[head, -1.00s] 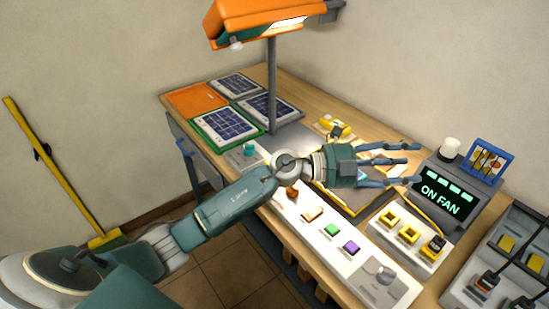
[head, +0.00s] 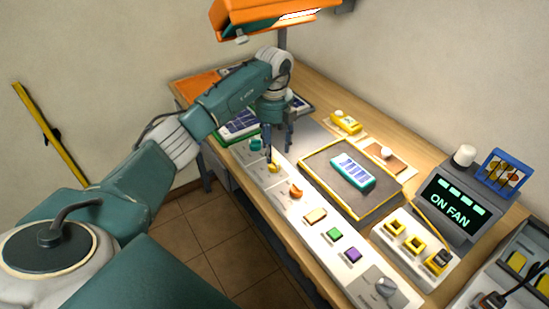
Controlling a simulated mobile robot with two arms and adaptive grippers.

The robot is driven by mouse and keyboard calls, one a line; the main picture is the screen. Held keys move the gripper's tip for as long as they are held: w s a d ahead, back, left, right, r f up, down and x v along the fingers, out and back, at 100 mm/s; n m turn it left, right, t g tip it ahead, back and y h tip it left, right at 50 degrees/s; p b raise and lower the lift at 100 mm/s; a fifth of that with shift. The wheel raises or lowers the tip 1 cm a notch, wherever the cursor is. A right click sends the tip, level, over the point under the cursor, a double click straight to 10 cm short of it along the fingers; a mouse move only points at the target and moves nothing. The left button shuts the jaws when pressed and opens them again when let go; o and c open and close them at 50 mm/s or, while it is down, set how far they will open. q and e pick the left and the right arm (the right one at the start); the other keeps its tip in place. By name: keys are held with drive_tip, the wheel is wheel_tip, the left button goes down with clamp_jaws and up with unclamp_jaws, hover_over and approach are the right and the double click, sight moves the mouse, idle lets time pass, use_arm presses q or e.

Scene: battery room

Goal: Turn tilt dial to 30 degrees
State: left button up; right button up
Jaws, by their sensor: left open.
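A long white control panel (head: 318,234) runs along the table's front edge. It carries a teal knob (head: 256,145), a yellow knob (head: 273,167), an orange knob (head: 296,190), several coloured buttons and a grey knob (head: 386,287). The labels are too small to read, so I cannot tell which knob is the tilt dial. My left gripper (head: 278,151) is open and points down above the panel's far part. Its fingers are close over the yellow knob; I cannot tell whether they touch it. My right gripper is not in view.
A grey tray (head: 323,188) with a teal panelled block (head: 352,172) lies behind the controls. A display reading "ON FAN" (head: 450,207) stands at the right. An orange lamp (head: 268,18) hangs above, close to my left arm.

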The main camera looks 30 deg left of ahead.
sight(274, 160)
use_arm(q)
wheel_tip(274, 160, down, 6)
drive_tip(key=shift+p, duration=0.6)
drive_tip(key=c, duration=1.1)
drive_tip(key=shift+c, duration=0.2)
drive_tip(key=shift+w, duration=0.1)
